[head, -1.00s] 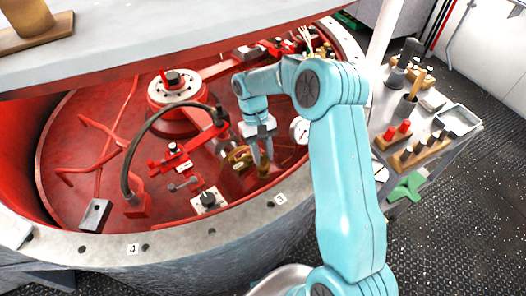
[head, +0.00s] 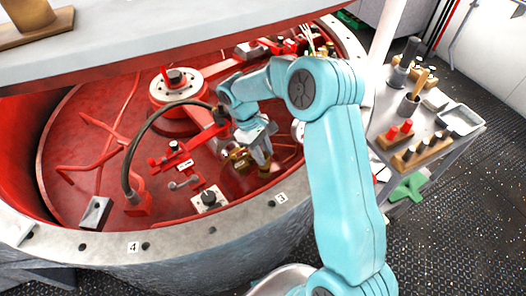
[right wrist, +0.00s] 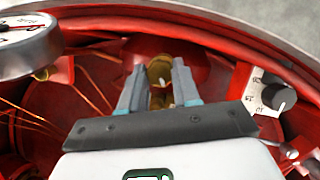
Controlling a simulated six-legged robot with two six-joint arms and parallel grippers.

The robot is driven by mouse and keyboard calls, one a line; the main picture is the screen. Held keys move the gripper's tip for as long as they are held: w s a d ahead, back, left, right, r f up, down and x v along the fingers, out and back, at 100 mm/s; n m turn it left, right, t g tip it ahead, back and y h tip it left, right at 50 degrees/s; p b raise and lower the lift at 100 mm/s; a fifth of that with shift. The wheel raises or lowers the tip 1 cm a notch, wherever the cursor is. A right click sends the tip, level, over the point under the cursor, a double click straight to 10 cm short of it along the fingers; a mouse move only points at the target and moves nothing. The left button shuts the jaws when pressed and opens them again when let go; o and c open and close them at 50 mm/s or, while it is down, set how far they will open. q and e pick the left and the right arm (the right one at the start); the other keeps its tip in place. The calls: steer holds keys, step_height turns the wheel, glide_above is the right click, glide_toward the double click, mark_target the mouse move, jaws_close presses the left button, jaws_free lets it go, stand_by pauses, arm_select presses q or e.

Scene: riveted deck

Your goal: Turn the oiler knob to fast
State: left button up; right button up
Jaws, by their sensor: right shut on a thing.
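My right gripper (head: 262,163) reaches down into the red round housing. It is shut on a brass fitting (right wrist: 160,72), which appears between the two fingers in the right wrist view; I cannot tell for sure that it is the oiler knob. The brass parts (head: 240,158) also show beside the fingers in the head view. A black knob on a pale plate (head: 208,198) stands nearer the rim, apart from the gripper. In the right wrist view this black knob (right wrist: 279,97) has small marks around it, too small to read. My left gripper is not in view.
The red housing (head: 95,150) has a pale rim with numbered tags. A curved black hose (head: 135,135) and red levers stand left of the gripper. A round gauge (right wrist: 25,45) is close by. A tool table (head: 445,160) stands to the right. A grey slab overhangs the back.

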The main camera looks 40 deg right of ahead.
stand_by(0.4)
steer(key=o, duration=1)
steer(key=shift+o, duration=0.2)
steer(key=v, duration=1.2)
steer(key=shift+w+f, duration=0.1)
steer(key=shift+w, duration=0.05)
